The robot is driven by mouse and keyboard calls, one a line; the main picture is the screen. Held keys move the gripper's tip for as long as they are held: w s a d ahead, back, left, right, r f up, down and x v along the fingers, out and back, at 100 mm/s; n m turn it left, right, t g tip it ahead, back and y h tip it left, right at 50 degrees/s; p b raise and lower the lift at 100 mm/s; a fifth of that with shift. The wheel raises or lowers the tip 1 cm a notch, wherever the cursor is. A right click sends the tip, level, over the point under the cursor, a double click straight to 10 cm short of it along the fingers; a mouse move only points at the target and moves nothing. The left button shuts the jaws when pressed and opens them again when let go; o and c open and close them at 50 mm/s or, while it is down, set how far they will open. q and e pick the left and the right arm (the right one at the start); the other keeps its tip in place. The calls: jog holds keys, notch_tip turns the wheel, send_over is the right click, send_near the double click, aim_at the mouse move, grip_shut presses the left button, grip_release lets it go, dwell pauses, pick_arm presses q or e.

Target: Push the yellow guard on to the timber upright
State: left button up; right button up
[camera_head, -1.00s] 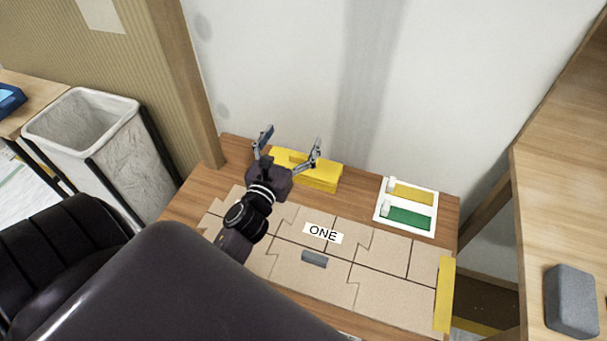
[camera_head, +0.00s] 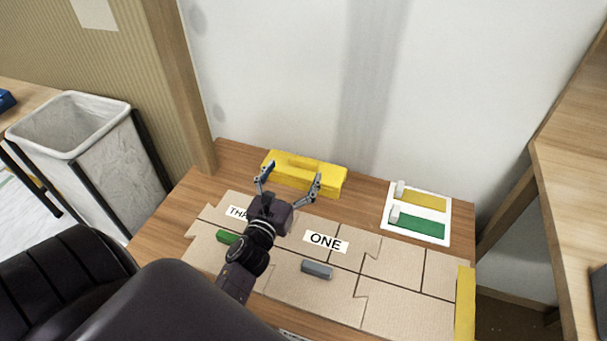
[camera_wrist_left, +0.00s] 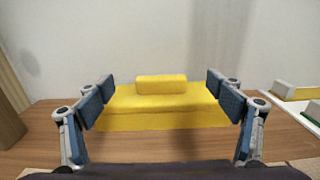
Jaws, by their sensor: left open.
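The yellow guard (camera_head: 325,179) is a long block with a raised grip on top. It lies on the wooden table at the back, close to the wall, and also shows in the left wrist view (camera_wrist_left: 160,110). The timber upright (camera_head: 178,85) stands to its left at the table's back left corner, apart from it; a brown post shows at the left edge of the wrist view (camera_wrist_left: 9,125). My left gripper (camera_head: 290,181) is open and empty. Its fingers spread at the guard's near side, pointing at it. My right gripper is not in view.
Jointed tan boards (camera_head: 400,300) cover the table's front, with a grey block (camera_head: 317,270) and a green piece (camera_head: 227,237) on them. A white tray (camera_head: 447,212) lies right of the guard. A yellow strip (camera_head: 465,303) edges the right side. A bin (camera_head: 85,150) stands left.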

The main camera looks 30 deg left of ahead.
aim_at(302, 165)
pick_arm(q)
notch_tip(302, 165, down, 3)
jog(key=shift+f+b, duration=0.2)
jog(key=shift+b, duration=0.35)
jog(key=shift+w+r, duration=0.25)
jog(key=shift+w, duration=0.2)
jog(key=shift+w+a, duration=0.2)
jog(key=shift+w, duration=0.3)
jog(key=x, duration=0.5)
jog(key=shift+w, duration=0.3)
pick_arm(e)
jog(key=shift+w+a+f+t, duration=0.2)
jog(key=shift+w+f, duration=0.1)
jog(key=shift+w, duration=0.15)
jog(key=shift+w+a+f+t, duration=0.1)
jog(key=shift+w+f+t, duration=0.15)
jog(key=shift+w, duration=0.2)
pick_arm(q)
jog(key=shift+c, duration=0.3)
jog(key=c, duration=1.2)
jog(key=shift+r, duration=0.1)
